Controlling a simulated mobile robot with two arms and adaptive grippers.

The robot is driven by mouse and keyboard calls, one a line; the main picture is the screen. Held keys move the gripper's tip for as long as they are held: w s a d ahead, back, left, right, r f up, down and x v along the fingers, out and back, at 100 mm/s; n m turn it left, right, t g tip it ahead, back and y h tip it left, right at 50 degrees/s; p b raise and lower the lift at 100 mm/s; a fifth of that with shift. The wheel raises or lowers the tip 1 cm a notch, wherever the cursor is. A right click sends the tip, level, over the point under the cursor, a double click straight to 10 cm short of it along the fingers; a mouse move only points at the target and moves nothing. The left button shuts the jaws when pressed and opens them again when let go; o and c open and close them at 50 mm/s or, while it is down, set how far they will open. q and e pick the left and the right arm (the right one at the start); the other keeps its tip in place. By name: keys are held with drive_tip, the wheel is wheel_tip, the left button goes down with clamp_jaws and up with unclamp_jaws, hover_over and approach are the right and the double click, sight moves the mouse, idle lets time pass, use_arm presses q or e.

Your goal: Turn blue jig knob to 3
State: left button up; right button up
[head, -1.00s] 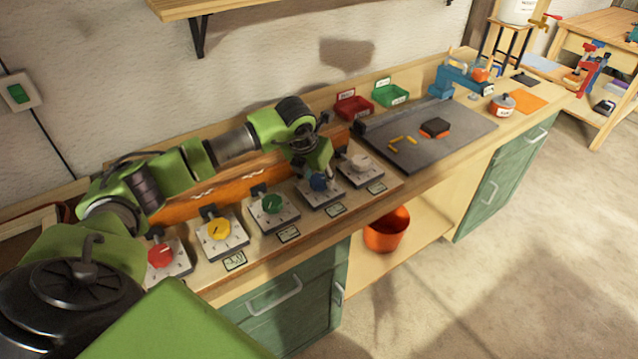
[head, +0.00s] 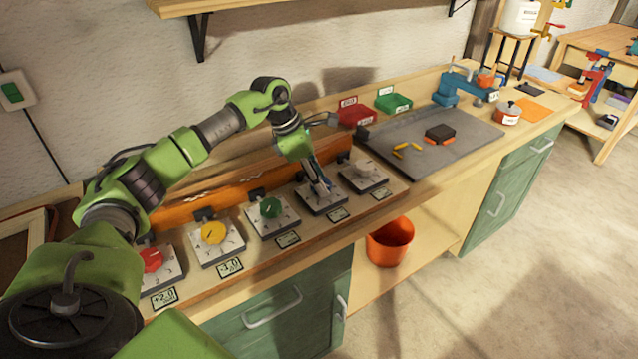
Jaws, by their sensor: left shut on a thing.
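The blue jig knob (head: 319,187) sits on the fourth dial plate (head: 321,203) from the left in the head view, between the green and the white knobs. My left gripper (head: 320,184) reaches down onto it from the upper left and is shut on it. The fingers cover most of the knob, so its pointer setting is hidden. A small display (head: 338,215) lies in front of this plate; its figures are too small to read. My right gripper is not in view.
Red (head: 152,260), yellow (head: 213,233), green (head: 270,208) and white (head: 363,169) knobs stand on neighbouring plates along the bench. A grey plate (head: 455,155) with yellow pieces and a dark block lies to the right. An orange bucket (head: 390,241) stands below.

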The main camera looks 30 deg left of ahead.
use_arm(q)
drive_tip(key=m, duration=0.2)
drive_tip(key=m+g+b, duration=0.1)
drive_tip(key=m, duration=0.1)
drive_tip(key=m+g+h, duration=0.1)
drive_tip(key=m, duration=0.1)
drive_tip(key=shift+w+b, duration=0.25)
drive_tip(key=shift+b, duration=0.05)
drive_tip(key=m+g, duration=0.1)
drive_tip(key=m, duration=0.2)
drive_tip(key=m+g+b, duration=0.1)
drive_tip(key=m, duration=0.2)
drive_tip(key=shift+w+a+m+g+b, duration=0.1)
drive_tip(key=shift+m+g+b, duration=0.2)
drive_tip(key=o, duration=1.1)
wheel_tip(320, 180, up, 10)
idle(0.3)
